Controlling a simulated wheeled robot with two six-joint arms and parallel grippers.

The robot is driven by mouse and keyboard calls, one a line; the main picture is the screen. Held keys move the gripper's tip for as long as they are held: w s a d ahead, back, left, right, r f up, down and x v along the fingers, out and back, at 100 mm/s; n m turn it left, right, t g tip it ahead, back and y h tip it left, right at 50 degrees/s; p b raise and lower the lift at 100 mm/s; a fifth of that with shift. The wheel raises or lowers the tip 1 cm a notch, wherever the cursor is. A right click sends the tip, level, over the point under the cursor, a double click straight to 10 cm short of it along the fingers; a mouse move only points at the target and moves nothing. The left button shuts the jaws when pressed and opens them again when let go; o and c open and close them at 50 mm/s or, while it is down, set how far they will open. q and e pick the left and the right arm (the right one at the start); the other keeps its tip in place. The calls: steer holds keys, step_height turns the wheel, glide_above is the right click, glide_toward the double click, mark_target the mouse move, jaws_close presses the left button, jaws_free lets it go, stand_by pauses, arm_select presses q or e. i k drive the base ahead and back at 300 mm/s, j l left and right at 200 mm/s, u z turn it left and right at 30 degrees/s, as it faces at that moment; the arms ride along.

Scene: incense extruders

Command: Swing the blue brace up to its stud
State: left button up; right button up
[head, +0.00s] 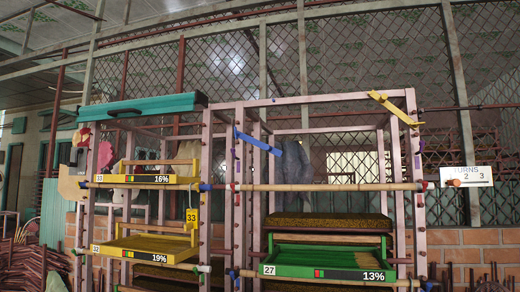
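The blue brace (258,142) is a short flat bar near the top of the right-hand pink rack (330,98). Its left end is at the rack's left posts, and it slopes down to the right, with its lower right end out in front of the rack's opening. Small dark studs show along the posts, but I cannot tell which one belongs to the brace. Neither of my grippers can be made out in the head view.
A yellow brace (395,107) slants at the rack's top right. A bamboo pole (330,187) crosses the front. A green tray (325,262) sits low right; yellow trays (150,248) sit left. A teal roll (140,107) lies on top left. A turns sign (466,176) hangs right.

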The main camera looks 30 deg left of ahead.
mark_target(271, 150)
steer(key=u, duration=0.95)
steer(key=i+l, duration=0.05)
